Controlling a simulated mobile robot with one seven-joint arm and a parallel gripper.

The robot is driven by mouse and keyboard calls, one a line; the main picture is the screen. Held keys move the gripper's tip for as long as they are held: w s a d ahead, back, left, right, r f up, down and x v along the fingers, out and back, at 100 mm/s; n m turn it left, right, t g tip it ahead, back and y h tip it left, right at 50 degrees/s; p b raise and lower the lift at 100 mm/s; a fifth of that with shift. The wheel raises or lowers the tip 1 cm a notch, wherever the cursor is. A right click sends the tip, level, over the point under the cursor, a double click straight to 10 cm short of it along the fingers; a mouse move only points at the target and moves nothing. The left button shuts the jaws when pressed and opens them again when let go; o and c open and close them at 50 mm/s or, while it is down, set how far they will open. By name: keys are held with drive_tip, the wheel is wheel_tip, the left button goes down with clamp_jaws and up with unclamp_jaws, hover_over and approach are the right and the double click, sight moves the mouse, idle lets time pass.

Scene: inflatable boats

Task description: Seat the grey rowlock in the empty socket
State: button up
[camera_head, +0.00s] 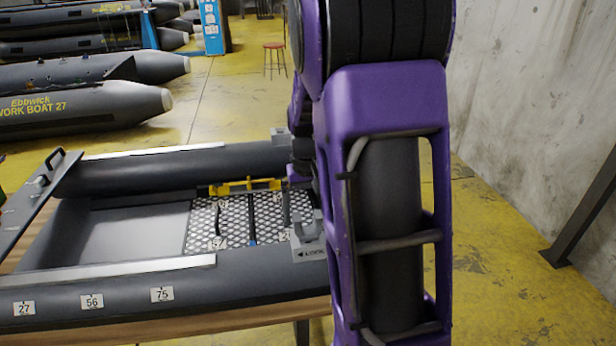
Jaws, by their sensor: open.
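A grey forked piece (317,224), which looks like a rowlock, stands at the right end of the boat's near tube (240,275). Just below it is a grey block (309,253) with an arrow and lettering that seems to read LOCK. I cannot tell whether the piece is seated in that block or only beside it. Another small grey block (279,135) sits on the far tube (180,170), partly cut off by my purple arm. No empty socket can be made out. My gripper is hidden behind my arm, which covers the boat's right end.
The boat's floor holds a patterned mat (205,222) with dark strips and number tags. A yellow part (245,186) lies at its far edge. Number tags line the near tube. Stacked boats (75,95), a red stool (275,55) and a concrete wall (540,110) stand beyond.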

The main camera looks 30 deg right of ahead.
sight(308, 232)
wheel_tip(308, 232, up, 16)
drive_tip(key=p, duration=0.3)
